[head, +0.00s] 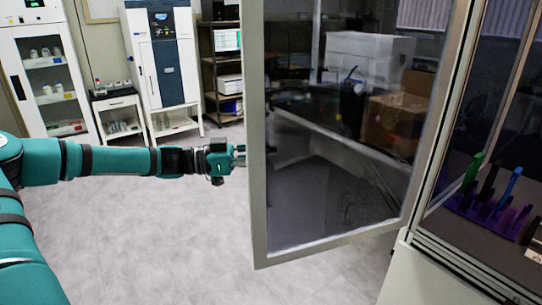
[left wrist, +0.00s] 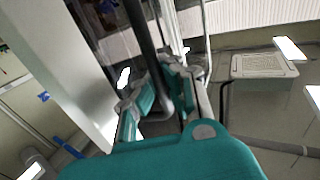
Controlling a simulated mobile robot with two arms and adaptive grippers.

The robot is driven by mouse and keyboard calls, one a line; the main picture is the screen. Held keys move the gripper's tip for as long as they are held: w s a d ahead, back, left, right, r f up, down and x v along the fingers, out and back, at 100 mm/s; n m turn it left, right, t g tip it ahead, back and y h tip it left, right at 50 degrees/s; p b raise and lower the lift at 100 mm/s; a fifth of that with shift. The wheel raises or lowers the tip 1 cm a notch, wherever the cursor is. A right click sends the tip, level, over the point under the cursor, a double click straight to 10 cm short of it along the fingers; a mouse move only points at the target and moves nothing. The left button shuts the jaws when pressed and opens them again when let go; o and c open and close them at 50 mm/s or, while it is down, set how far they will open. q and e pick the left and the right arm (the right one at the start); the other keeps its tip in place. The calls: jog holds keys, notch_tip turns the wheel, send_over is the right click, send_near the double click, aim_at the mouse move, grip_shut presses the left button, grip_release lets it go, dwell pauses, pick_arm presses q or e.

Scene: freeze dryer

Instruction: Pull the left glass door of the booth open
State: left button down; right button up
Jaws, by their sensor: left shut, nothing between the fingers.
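The left glass door (head: 254,180) of the booth stands swung open, its grey-framed free edge towards the left of the head view. Its glass is see-through. My left gripper (head: 238,155) is at that free edge, about mid-height, with its fingertips partly hidden by the frame. In the left wrist view, the gripper (left wrist: 158,100) shows its two grey-and-teal fingers near a dark bar with a curved end (left wrist: 147,45). The gripper is shut with nothing held. I cannot tell whether it touches the door. My right gripper is not in view.
The booth (head: 450,262) stands at the right, with a purple rack (head: 490,212) of coloured pens or tools inside. A white cabinet (head: 22,75), a tall freeze dryer (head: 165,60) and a dark shelf (head: 207,75) line the back. The grey floor (head: 150,230) left of the door is clear.

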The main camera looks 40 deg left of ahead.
pick_arm(q)
jog(key=c, duration=1.6)
grip_release()
jog(key=shift+s+a+r, duration=0.1)
jog(key=shift+s+a, duration=0.2)
jog(key=shift+c, duration=0.2)
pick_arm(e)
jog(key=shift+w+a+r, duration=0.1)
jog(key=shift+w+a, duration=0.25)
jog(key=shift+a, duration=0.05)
pick_arm(q)
jog(key=shift+w+d, duration=0.1)
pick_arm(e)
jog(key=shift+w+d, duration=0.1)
pick_arm(q)
jog(key=v, duration=1.2)
